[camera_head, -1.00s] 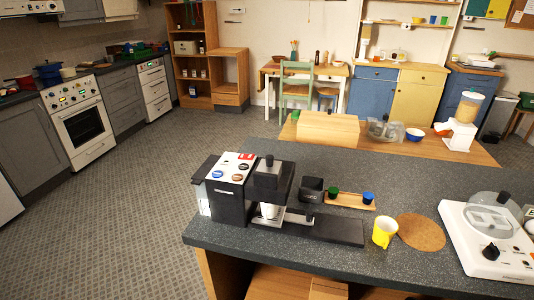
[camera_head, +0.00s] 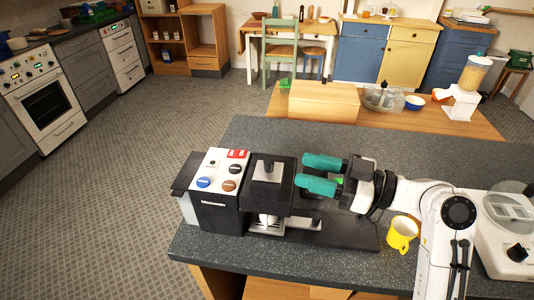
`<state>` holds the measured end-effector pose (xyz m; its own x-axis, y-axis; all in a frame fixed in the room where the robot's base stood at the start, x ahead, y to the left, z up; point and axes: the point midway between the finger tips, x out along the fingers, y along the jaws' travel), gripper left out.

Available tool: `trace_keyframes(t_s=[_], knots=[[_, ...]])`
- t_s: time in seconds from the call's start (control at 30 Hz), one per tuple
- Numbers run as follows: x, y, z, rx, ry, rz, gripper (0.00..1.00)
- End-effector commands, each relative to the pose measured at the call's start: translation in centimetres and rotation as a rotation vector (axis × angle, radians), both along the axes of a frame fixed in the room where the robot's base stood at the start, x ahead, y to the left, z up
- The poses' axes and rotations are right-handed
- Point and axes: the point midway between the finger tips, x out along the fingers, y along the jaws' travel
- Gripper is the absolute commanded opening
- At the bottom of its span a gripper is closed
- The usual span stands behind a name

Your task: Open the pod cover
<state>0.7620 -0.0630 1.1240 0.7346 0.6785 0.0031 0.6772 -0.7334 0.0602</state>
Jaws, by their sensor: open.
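The coffee machine (camera_head: 222,190) stands on the dark counter, with a white button panel on its left part. My gripper (camera_head: 306,173) is open and empty, just right of the pod cover. Its two teal fingers point left toward the cover. Whether a fingertip touches the machine's side, I cannot tell.
A yellow mug (camera_head: 402,233) stands on the counter (camera_head: 230,255) below my arm. A white appliance (camera_head: 505,235) is at the right edge. A wooden box (camera_head: 322,102) stands on a table behind. The counter behind the machine is clear.

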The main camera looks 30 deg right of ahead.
Motion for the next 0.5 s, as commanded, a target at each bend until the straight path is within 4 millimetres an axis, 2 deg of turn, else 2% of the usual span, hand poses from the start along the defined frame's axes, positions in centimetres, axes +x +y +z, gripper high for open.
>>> trace_keyframes(t_s=[0.3,0.5], knots=[[4.3,4.0,0.2,0.001,0.004,0.003,0.46],[6.0,5.6,0.1,0.0,0.003,0.002,0.46]])
